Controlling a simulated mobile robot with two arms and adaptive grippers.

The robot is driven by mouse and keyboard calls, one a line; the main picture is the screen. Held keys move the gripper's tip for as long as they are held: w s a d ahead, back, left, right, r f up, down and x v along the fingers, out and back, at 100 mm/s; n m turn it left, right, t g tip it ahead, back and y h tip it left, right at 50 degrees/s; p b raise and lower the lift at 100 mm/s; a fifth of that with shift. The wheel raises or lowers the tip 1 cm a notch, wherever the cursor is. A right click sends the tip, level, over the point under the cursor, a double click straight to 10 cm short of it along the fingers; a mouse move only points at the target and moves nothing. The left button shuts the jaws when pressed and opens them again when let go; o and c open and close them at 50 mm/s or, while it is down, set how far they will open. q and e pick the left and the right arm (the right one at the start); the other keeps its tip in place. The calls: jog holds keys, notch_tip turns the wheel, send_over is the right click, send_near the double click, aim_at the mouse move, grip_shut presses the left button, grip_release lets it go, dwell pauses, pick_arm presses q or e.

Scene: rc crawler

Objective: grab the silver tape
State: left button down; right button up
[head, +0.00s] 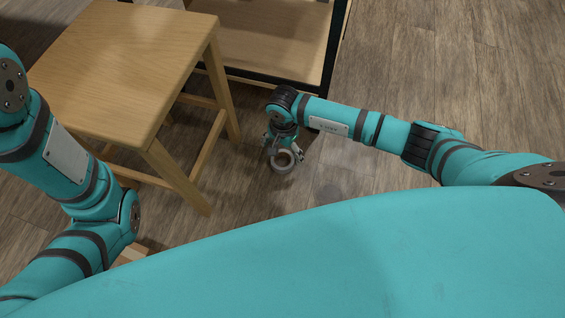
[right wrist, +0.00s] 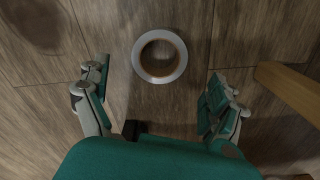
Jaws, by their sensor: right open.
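The silver tape (head: 284,160) is a round roll lying flat on the wooden floor, just right of the wooden stool in the head view. In the right wrist view the silver tape (right wrist: 160,56) shows as a pale ring with a brownish inside, at the top centre. My right gripper (head: 281,148) is above the floor at the tape, pointing down. In the right wrist view my right gripper (right wrist: 155,100) is open and empty, its fingers spread wide with the tape beyond and between them. My left arm is at the left of the head view; its gripper is not visible.
A wooden stool (head: 128,62) stands left of the tape, and one of its legs (right wrist: 290,90) shows at the right of the right wrist view. A wooden shelf with a black frame (head: 265,40) stands behind. Open floor (head: 430,65) lies to the right.

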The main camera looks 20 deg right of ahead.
aim_at(283, 163)
jog(key=f+b, duration=0.4)
jog(key=f, duration=0.1)
jog(key=shift+s+a+f+b, duration=0.1)
jog(key=shift+s+a+b, duration=0.15)
jog(key=shift+s+b, duration=0.15)
jog(key=shift+w, duration=0.1)
jog(key=c, duration=1.3)
